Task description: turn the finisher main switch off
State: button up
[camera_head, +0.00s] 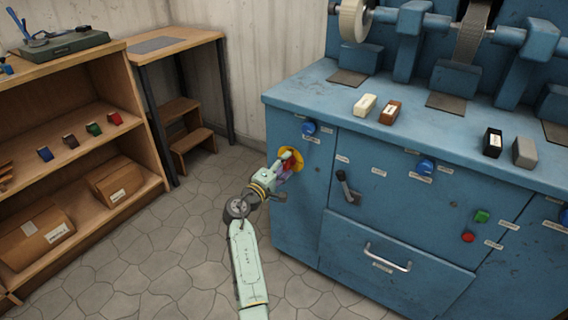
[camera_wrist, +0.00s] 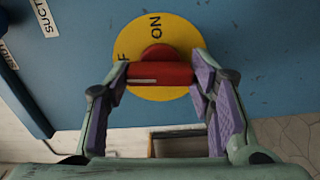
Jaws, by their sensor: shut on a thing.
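The finisher main switch is a red handle (camera_wrist: 158,74) on a round yellow plate (camera_wrist: 181,32) on the blue cabinet. In the wrist view the plate shows the word ON at its top and part of a word ending in F at its left. The handle lies across the picture, with a pale line on its left half. My gripper (camera_wrist: 160,76) is shut on the handle, a purple-padded finger at each end. In the head view my gripper (camera_head: 287,166) covers most of the yellow plate (camera_head: 291,153) on the cabinet's left part.
The blue finisher (camera_head: 350,255) carries blue knobs (camera_head: 309,128), a dark lever (camera_head: 346,187), a green button (camera_head: 481,216) and a red button (camera_head: 468,238). Small blocks lie on its top. A wooden shelf (camera_head: 140,120) stands at left. The stone floor between is clear.

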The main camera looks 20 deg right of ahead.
jog(key=shift+n, duration=0.7)
jog(key=o, duration=1.2)
jog(key=v, duration=1.2)
